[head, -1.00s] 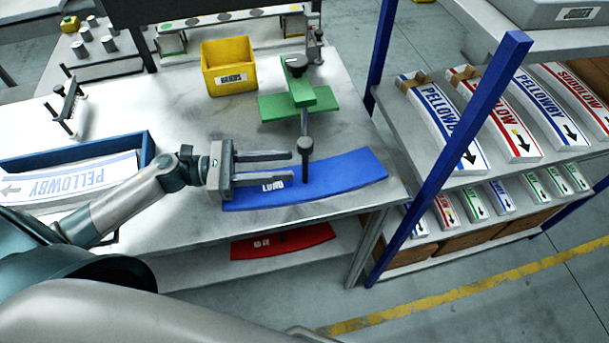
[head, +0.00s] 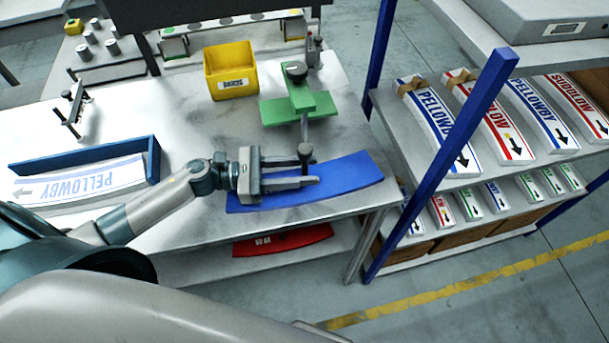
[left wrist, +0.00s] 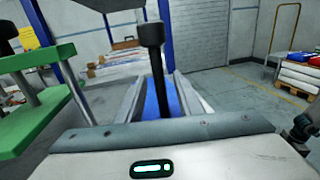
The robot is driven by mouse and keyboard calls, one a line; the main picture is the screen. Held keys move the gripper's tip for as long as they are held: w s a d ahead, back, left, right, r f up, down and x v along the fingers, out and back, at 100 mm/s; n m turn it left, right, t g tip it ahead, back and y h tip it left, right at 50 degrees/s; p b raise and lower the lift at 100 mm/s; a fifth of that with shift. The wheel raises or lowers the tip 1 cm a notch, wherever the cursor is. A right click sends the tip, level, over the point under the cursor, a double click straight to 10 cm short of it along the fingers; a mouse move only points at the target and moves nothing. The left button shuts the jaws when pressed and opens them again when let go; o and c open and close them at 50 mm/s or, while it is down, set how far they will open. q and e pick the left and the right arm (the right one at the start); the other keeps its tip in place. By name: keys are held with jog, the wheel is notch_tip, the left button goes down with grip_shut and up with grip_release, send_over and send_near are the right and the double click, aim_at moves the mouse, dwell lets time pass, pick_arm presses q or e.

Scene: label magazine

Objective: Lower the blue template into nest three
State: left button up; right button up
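The blue template (head: 350,178) is a curved blue plate lying on the front edge of the metal bench. A dark post with a round knob (head: 305,149) rises from it. My left gripper (head: 312,171) is open, its two fingers reaching over the plate on either side of the post. In the left wrist view, the post (left wrist: 152,38) stands between the spread fingers, with a gap on each side, and the blue plate (left wrist: 173,100) shows behind it. The fingers hide part of the plate. I cannot make out which place is nest three.
A yellow bin (head: 231,72) and a blue-walled tray (head: 152,161) of printed labels are on the bench. A red template (head: 285,240) lies on the shelf below. A blue-posted rack (head: 440,165) is to the right.

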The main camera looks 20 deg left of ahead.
pick_arm(q)
jog(key=shift+w+d, duration=0.15)
jog(key=shift+d, duration=0.15)
jog(key=shift+c, duration=0.7)
grip_shut()
dwell(0.9)
